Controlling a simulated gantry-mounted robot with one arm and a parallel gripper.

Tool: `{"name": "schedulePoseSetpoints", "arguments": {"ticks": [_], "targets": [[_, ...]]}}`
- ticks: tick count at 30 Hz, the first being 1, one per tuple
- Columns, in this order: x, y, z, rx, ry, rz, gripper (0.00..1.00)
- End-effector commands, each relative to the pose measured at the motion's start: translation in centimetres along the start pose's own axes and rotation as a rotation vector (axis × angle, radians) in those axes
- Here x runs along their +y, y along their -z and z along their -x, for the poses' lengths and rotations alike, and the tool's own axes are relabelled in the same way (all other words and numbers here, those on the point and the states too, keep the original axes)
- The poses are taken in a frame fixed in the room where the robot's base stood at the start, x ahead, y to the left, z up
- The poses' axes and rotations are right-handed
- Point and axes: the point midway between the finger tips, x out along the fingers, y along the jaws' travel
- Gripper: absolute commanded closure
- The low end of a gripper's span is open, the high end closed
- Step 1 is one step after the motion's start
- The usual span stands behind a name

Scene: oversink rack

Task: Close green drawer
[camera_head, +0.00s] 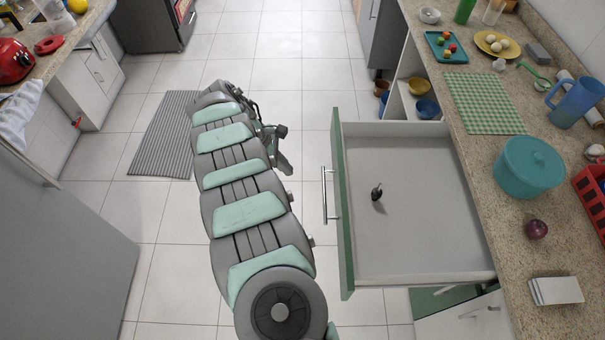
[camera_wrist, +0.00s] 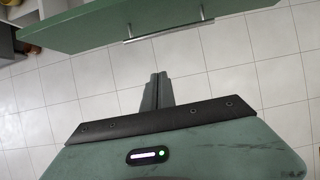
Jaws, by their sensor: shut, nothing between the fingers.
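The green drawer (camera_head: 343,210) is pulled far out from the counter on the right in the head view. Its silver bar handle (camera_head: 325,195) is on the outer face. A small dark object (camera_head: 376,192) lies inside on the grey drawer floor. My gripper (camera_head: 282,158) is left of the drawer front, apart from it and partly hidden by my arm. In the wrist view, my gripper's fingers (camera_wrist: 160,76) are together and empty. The drawer's green front (camera_wrist: 95,33) and handle (camera_wrist: 170,32) lie beyond them across the top.
The counter (camera_head: 480,170) holds a teal pot (camera_head: 529,167), a blue pitcher (camera_head: 575,102), a red onion (camera_head: 536,229) and a green checked cloth (camera_head: 485,103). Open shelves with bowls (camera_head: 419,86) are beyond the drawer. Tiled floor (camera_head: 285,60) and a grey striped mat (camera_head: 161,135) lie clear.

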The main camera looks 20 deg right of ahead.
Motion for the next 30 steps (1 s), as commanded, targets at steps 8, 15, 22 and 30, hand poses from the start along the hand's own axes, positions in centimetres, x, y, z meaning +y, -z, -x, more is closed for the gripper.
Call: {"name": "schedulePoseSetpoints", "arguments": {"ticks": [8,15,22,30], "targets": [[0.1,0.2,-3.4,0.003,-0.002,-0.001,1.00],[0.1,0.2,-7.2,0.004,-0.003,-0.002,1.00],[0.1,0.3,-9.9,0.004,-0.005,-0.002,1.00],[0.2,-1.3,-10.1,0.001,-0.003,-0.002,1.00]]}}
